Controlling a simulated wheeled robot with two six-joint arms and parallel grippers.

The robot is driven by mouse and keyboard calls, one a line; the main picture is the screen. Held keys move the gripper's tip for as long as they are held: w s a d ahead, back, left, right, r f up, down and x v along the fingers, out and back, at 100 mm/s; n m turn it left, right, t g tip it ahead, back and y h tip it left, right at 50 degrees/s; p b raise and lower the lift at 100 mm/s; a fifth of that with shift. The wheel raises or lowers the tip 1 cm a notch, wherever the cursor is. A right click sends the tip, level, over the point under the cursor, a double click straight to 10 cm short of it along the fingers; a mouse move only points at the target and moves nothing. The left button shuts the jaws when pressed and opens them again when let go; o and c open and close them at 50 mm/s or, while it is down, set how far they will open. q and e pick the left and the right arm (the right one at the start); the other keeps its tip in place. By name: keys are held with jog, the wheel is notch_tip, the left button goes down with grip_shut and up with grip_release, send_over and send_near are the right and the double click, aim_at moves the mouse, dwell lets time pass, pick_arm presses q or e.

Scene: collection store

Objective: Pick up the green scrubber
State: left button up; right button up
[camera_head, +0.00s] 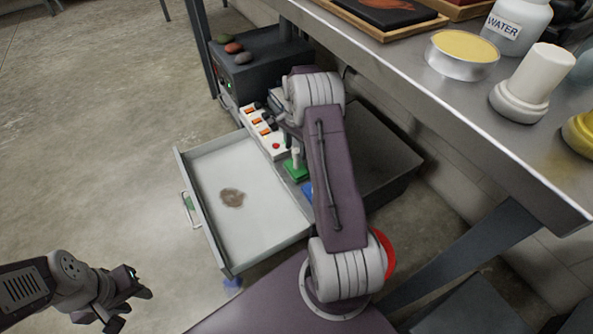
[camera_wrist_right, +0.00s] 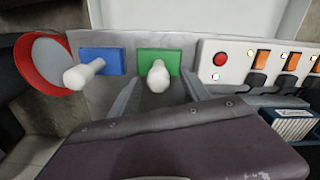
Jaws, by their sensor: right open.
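The green scrubber (camera_head: 296,170), a green block with a white handle, is beside the open drawer's inner end, next to the power strip. In the right wrist view the green scrubber (camera_wrist_right: 146,57) is straight ahead, its white handle pointing at the camera. My right gripper (camera_wrist_right: 160,80) is open, with its grey fingers on either side of the handle; I cannot tell whether they touch it. In the head view my right arm partly covers that area. My left gripper (camera_head: 132,307) is open and empty above the floor at lower left.
A blue scrubber (camera_wrist_right: 103,60) with a white handle sits left of the green one in the wrist view, near a red-rimmed round object (camera_wrist_right: 68,82). A power strip (camera_wrist_right: 235,65) stands close on the right. The open drawer (camera_head: 262,222) holds a brown stain. A metal table (camera_head: 470,110) overhangs at right.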

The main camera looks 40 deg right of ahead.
aim_at(296, 157)
notch_tip(296, 157, down, 5)
jog(key=b, duration=0.3)
jog(key=shift+s+b, duration=0.15)
jog(key=shift+b, duration=0.15)
jog(key=shift+r, duration=0.25)
grip_shut()
dwell(0.6)
